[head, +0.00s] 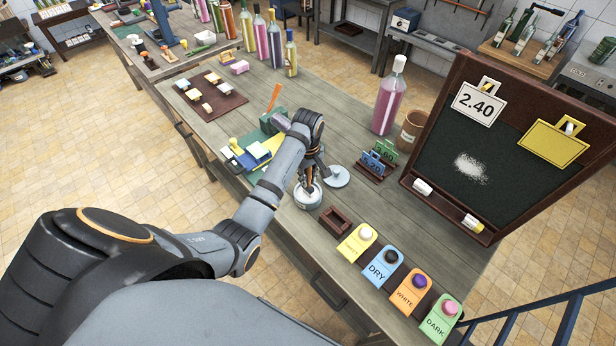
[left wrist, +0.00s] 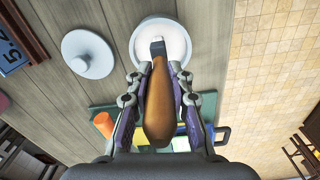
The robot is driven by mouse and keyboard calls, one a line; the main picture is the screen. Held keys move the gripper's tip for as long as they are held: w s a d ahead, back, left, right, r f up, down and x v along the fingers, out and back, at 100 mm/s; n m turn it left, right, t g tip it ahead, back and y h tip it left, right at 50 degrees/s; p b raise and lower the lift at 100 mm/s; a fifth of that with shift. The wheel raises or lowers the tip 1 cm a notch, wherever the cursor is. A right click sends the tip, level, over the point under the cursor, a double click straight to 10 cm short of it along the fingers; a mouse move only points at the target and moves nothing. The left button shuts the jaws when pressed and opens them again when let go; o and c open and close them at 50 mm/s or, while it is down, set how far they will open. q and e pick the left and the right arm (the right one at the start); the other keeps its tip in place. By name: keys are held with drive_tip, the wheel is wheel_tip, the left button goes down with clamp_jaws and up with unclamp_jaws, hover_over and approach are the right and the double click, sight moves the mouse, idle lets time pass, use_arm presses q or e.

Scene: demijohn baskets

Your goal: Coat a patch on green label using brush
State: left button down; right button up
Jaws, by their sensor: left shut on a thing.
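My left gripper (head: 310,180) is shut on the wooden handle of a brush (left wrist: 158,105). The brush points down into a round pot (head: 307,197) with whitish contents; its tip shows over the pot's opening in the left wrist view (left wrist: 158,48). I cannot tell how deep the bristles are. The pot's grey lid (head: 336,177) lies beside it on the bench. A light green DARK card (head: 438,322) lies at the bench's near right end. A small green card (head: 386,151) stands in a rack. I cannot tell which is the green label. My right gripper is not in view.
An empty brown tray (head: 336,220) lies near the pot, beside yellow, blue and orange cards. A pink bottle (head: 388,98), a brown jar (head: 413,130) and a chalkboard (head: 470,190) stand beyond. A green mat (head: 246,152) with small items lies behind my left arm.

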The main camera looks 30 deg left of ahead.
use_arm(q)
drive_tip(key=shift+s+f, duration=0.1)
wheel_tip(320, 180, up, 3)
drive_tip(key=p, duration=0.3)
drive_tip(key=shift+r, duration=2.1)
